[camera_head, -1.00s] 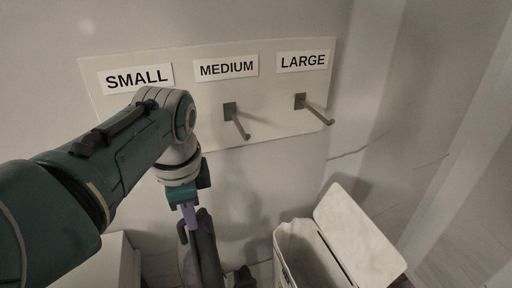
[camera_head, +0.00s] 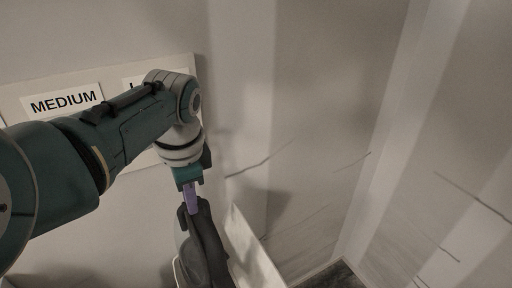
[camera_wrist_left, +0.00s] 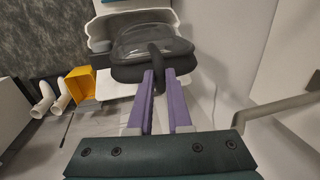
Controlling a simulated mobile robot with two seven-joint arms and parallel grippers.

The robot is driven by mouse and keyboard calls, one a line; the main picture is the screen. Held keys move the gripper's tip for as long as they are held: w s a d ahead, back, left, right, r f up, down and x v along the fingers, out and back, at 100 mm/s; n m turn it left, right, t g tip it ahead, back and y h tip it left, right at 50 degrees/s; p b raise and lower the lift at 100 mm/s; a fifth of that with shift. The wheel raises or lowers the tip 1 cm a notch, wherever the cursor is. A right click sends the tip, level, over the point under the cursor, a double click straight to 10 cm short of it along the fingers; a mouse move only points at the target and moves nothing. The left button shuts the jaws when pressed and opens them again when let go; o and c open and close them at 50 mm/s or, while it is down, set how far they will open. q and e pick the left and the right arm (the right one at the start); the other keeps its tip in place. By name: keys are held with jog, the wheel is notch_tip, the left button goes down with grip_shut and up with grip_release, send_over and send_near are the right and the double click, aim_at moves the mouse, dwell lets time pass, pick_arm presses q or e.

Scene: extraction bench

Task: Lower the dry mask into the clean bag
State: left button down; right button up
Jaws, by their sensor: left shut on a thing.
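My left gripper (camera_head: 191,198) has purple fingers shut on the strap of a dark grey mask (camera_head: 208,255), which hangs below it in the head view. In the left wrist view the gripper (camera_wrist_left: 162,80) holds the mask (camera_wrist_left: 150,48), whose clear visor faces up. A white open container (camera_wrist_left: 101,30), apparently the clean bag, shows around and behind the mask. In the head view its raised pale lid (camera_head: 250,252) stands just right of the mask. The mask hides most of the opening, so I cannot tell how deep it is. My right gripper is out of view.
A wall board with a MEDIUM label (camera_head: 62,101) is behind my left arm. A metal peg (camera_wrist_left: 275,110) sticks out at the right of the wrist view. A yellow box (camera_wrist_left: 80,84) and white curved pieces (camera_wrist_left: 48,100) lie at its left. Plain wall fills the head view's right.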

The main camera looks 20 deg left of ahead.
pick_arm(q)
jog(key=shift+w, duration=0.15)
jog(key=shift+r, duration=0.1)
notch_tip(320, 180, down, 30)
jog(key=b, duration=2.7)
jog(key=c, duration=0.8)
grip_release()
jog(key=shift+o, duration=0.2)
